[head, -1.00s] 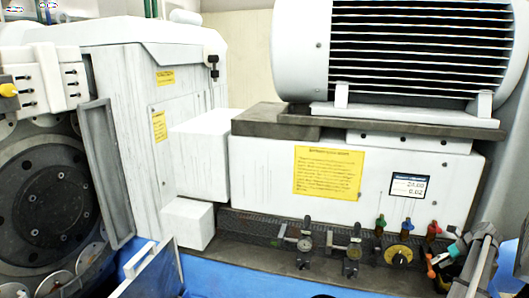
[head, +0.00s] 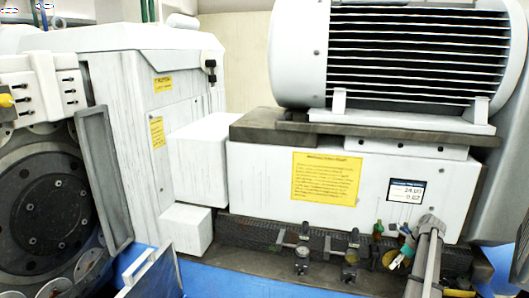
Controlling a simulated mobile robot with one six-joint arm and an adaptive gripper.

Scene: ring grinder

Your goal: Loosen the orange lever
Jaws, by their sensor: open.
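My arm comes up from the lower right in the head view, in front of the right end of the row of fittings. My gripper (head: 403,252) is small at its upper end, close to the yellow dial (head: 390,259), and is open. I cannot tell whether it touches anything. I cannot tell whether this is the orange lever or part of the gripper. My arm hides the fittings behind it, and no clear orange lever can be made out.
A green-topped fitting (head: 377,228) and two small valves (head: 302,250) (head: 350,252) stand left of my gripper. The white housing (head: 260,190) with a yellow notice (head: 325,178) rises behind. A large finned motor (head: 410,55) sits above.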

